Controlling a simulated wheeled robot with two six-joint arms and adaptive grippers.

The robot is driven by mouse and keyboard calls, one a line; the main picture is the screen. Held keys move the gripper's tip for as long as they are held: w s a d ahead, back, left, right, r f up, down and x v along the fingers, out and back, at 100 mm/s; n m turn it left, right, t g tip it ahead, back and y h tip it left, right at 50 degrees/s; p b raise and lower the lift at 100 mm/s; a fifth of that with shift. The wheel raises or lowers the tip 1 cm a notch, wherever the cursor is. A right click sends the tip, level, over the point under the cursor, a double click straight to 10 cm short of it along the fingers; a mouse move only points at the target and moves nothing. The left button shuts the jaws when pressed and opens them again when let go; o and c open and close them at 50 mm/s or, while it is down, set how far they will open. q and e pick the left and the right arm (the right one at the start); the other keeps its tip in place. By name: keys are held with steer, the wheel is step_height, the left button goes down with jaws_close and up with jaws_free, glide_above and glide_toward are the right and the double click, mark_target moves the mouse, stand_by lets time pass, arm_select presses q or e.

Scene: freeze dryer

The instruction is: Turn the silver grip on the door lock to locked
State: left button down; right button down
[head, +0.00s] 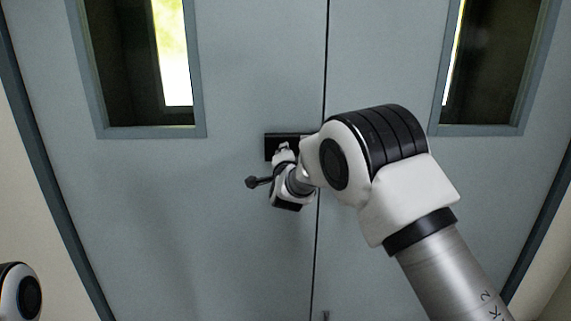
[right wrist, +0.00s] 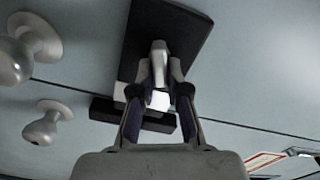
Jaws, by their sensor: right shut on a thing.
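The door lock is a black plate (head: 271,147) on the left door panel beside the centre seam; it also shows in the right wrist view (right wrist: 135,45). Its silver grip (right wrist: 159,48) stands out from the plate between the fingertips of my right gripper (right wrist: 161,72). The fingers are closed on the grip from both sides. In the head view my right gripper (head: 284,153) is at the plate, and my wrist and forearm hide the plate's right part. Whether the grip's angle means locked cannot be told. My left gripper is out of view.
Two round knobs, one upper (right wrist: 35,36) and one lower (right wrist: 45,124), stick out left of the gripper in the right wrist view. A white block (right wrist: 154,99) and a black bar (right wrist: 105,110) lie behind the fingers. The double door (head: 160,220) is flat and has two windows.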

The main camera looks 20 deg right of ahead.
steer(key=shift+f+m+b, duration=0.15)
steer(key=shift+m+b, duration=1.05)
steer(key=shift+m, duration=0.1)
steer(key=c, duration=1.2)
jaws_free()
steer(key=shift+o, duration=0.2)
steer(key=v, duration=1.2)
